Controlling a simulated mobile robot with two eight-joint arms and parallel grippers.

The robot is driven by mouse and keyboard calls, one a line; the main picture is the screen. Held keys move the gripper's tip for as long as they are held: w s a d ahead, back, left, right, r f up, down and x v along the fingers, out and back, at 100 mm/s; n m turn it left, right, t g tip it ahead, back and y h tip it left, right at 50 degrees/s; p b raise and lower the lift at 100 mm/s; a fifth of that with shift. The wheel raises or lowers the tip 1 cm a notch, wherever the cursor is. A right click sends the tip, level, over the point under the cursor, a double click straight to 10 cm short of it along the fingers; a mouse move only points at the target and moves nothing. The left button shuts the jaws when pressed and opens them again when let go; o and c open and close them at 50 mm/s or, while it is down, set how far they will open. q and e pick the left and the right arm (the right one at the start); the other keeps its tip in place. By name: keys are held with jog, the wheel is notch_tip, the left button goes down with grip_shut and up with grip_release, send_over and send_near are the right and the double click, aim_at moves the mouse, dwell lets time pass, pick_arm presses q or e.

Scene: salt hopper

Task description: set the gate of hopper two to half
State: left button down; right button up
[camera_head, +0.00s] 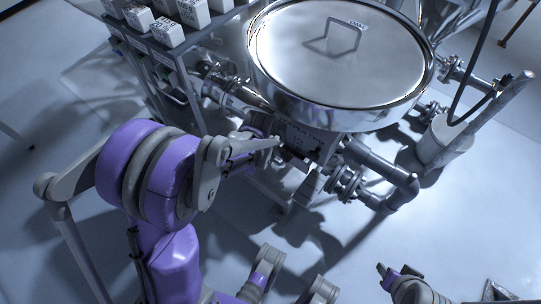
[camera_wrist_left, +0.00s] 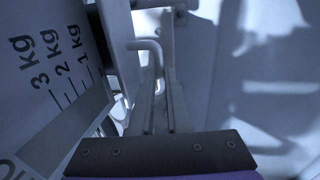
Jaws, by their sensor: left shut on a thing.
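A steel hopper with a large round lid (camera_head: 340,50) stands in the middle of the head view. My left gripper (camera_head: 274,143) is at the metalwork below the lid's near edge, partly hidden by my own wrist. In the left wrist view, my left gripper's fingers (camera_wrist_left: 160,105) are close together on a pale bent rod handle (camera_wrist_left: 150,46), which rises beyond the fingertips and turns left. The gate's position cannot be told. My right gripper (camera_head: 392,272) is low on the right, away from the hopper; its opening is too small to judge.
A pale panel marked 1 kg, 2 kg and 3 kg (camera_wrist_left: 62,70) stands close left of the left fingers. Steel pipes (camera_head: 385,172) and flanges surround the hopper's underside. A rack with white labelled boxes (camera_head: 168,32) is at upper left.

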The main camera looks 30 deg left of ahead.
pick_arm(q)
jog(key=s, duration=0.4)
jog(key=shift+s+a, duration=0.1)
jog(key=shift+a, duration=0.1)
jog(key=c, duration=0.9)
grip_release()
jog(key=r+p, duration=0.1)
jog(key=r, duration=0.2)
jog(key=s+r+p, duration=0.1)
jog(key=r, duration=0.3)
jog(key=s+r+p, duration=0.1)
jog(key=r, duration=0.2)
jog(key=shift+r+p, duration=0.3)
jog(key=shift+r, duration=0.05)
pick_arm(e)
notch_tip(320, 180, up, 4)
jog(key=shift+s+r, duration=0.15)
jog(key=shift+r, duration=0.1)
